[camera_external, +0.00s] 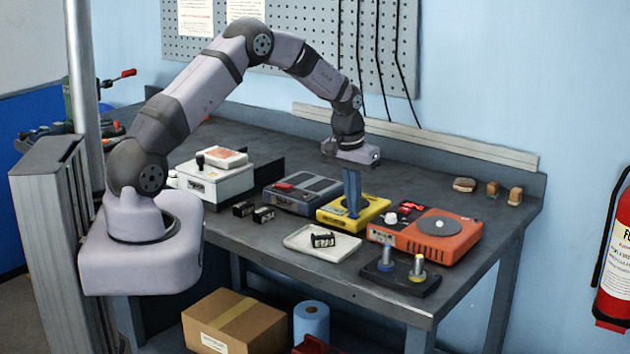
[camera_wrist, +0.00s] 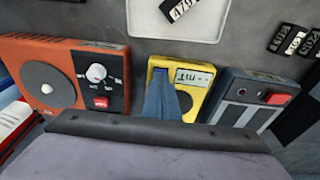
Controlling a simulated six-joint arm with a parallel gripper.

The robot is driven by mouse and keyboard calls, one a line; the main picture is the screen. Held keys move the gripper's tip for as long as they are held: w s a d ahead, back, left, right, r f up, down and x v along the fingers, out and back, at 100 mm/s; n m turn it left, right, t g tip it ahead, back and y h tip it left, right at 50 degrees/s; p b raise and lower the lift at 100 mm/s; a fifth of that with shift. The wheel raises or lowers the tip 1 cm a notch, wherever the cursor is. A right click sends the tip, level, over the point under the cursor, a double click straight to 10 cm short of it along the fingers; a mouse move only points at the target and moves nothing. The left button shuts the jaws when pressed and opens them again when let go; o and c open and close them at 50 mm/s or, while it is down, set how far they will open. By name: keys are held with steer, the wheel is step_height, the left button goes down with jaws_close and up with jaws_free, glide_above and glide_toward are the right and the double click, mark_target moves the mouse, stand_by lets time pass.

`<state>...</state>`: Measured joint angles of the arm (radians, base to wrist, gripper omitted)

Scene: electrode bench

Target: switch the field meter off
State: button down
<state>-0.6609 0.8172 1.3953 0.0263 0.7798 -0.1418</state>
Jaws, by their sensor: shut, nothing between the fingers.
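The field meter appears to be the yellow box (camera_external: 378,207) near the middle of the bench, between a dark grey unit and an orange unit. In the wrist view the yellow box (camera_wrist: 203,83) shows a small display (camera_wrist: 194,77) with dark marks on it and a dark round part lower down. My gripper (camera_external: 353,212) points straight down over the yellow box, its blue fingers together and empty. In the wrist view the fingers (camera_wrist: 160,80) cover the box's left and middle face, so any switch there is hidden. I cannot tell whether the tips touch it.
The orange unit (camera_external: 440,240) with a round plate, knob and red switch stands close on the right. The dark grey unit (camera_external: 305,193) with a red button stands close on the left. A white tray (camera_external: 295,240) holding a small black block lies in front, beside a two-post stand (camera_external: 400,280).

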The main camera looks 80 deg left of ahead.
steer(key=shift+r+p, duration=2.2)
steer(key=shift+r, duration=0.85)
steer(key=s+d+r+m, duration=0.2)
steer(key=d, duration=0.8)
steer(key=s+d+r+m, duration=0.2)
steer(key=d, duration=0.8)
steer(key=s+d+m+g+h+b, duration=0.1)
steer(key=s+d+m, duration=0.4)
steer(key=s+d, duration=0.8)
steer(key=s, duration=0.3)
steer(key=shift+s+d+f, duration=0.25)
steer(key=shift+s+d, duration=0.05)
steer(key=shift+d, duration=0.05)
